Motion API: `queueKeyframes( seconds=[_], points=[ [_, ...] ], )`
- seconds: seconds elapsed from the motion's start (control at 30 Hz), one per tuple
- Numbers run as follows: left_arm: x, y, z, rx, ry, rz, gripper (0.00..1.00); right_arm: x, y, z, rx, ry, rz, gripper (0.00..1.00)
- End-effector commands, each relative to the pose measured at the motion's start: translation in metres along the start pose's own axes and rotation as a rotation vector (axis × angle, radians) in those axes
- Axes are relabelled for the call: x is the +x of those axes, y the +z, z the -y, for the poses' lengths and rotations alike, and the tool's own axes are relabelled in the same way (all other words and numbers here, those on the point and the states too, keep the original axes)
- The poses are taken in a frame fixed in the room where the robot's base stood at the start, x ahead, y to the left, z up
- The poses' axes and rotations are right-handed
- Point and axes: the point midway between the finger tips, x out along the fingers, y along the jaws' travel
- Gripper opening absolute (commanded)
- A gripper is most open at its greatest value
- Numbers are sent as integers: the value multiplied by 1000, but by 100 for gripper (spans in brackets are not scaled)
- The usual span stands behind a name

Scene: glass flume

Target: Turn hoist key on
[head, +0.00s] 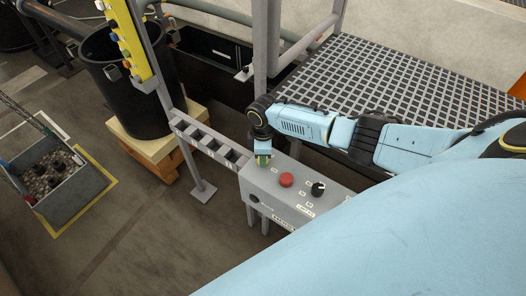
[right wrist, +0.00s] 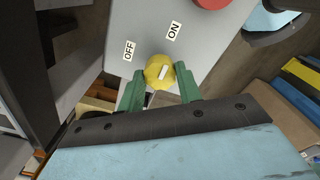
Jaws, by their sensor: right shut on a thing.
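The hoist key is a round yellow knob (right wrist: 158,68) with a white bar, on the grey control box (head: 262,186). In the right wrist view an OFF label (right wrist: 129,50) and an ON label (right wrist: 173,31) lie beyond it. The white bar tilts up and slightly right, roughly in line with ON. My right gripper (right wrist: 160,88) has its green fingers on either side of the knob, shut on it. In the head view my right gripper (head: 263,158) points down at the box's far left end and mostly hides the key. My left gripper is not in view.
A red button (head: 286,180) and a black selector knob (head: 318,189) sit on the box beside the key. A rail with grey slots (head: 212,146) adjoins its left side. A metal grating (head: 400,85) lies behind. A black bin (head: 125,85) and a gravel-filled skip (head: 75,190) stand left.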

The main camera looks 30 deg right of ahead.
Motion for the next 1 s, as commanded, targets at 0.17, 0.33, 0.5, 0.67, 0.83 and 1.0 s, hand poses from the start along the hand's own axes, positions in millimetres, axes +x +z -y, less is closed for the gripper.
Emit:
queueKeyframes(
  seconds=[0.17,0.33,0.5,0.67,0.83,1.0],
  points=[
    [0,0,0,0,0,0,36,-1,-1,0,-2,1,-2,38],
    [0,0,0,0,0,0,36,-1,-1,0,-1,1,-2,56],
    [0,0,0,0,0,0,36,0,0,0,0,0,-1,56],
    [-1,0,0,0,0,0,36,-6,0,0,0,1,-1,56],
    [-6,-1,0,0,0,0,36,-32,0,-1,-2,3,-3,56],
    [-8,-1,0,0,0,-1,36,-72,-1,-1,-1,5,-4,56]
  ],
)
